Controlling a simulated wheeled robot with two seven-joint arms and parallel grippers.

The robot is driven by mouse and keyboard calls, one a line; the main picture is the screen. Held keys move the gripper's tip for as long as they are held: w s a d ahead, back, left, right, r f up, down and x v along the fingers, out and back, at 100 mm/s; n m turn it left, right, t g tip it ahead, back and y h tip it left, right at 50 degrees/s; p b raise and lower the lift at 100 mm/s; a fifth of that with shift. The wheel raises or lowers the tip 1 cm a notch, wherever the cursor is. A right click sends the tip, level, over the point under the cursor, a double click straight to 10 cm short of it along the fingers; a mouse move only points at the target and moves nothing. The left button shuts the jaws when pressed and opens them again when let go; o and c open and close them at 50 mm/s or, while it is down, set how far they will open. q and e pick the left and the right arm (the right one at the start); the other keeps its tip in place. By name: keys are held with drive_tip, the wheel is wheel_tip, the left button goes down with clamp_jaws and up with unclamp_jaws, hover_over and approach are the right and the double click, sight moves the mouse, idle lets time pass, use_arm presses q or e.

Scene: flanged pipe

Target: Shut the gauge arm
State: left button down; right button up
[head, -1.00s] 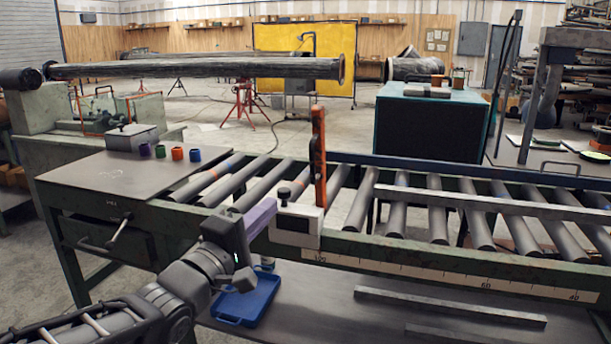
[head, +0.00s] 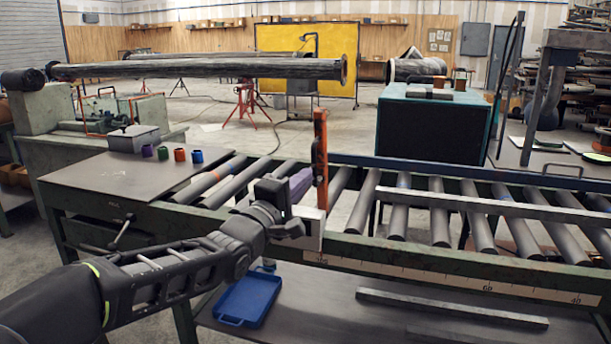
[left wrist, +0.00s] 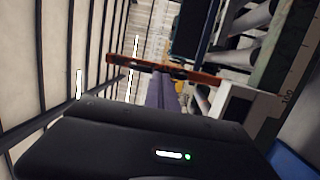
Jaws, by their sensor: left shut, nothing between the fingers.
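The orange gauge arm (head: 320,160) stands upright above the front rail of the roller conveyor. In the left wrist view the gauge arm (left wrist: 188,74) runs across the picture just beyond my fingertips. The white gauge box (head: 314,240) is at its foot, partly hidden by my arm; its side also shows in the left wrist view (left wrist: 225,101). My left gripper (head: 305,180), with purple fingers, is shut and empty. Its tips are close to the left side of the gauge arm; I cannot tell whether they touch. My right gripper is out of view.
The roller conveyor (head: 400,243) runs right, with a long grey bar across its rollers. A grey table top (head: 110,180) with several small coloured cups is at left. A blue tray (head: 247,300) lies on the lower shelf. Space above the rollers is mostly free.

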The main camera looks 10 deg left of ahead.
use_arm(q)
drive_tip(key=shift+w+d+r, duration=0.15)
drive_tip(key=shift+w+d, duration=0.05)
drive_tip(key=shift+w, duration=0.5)
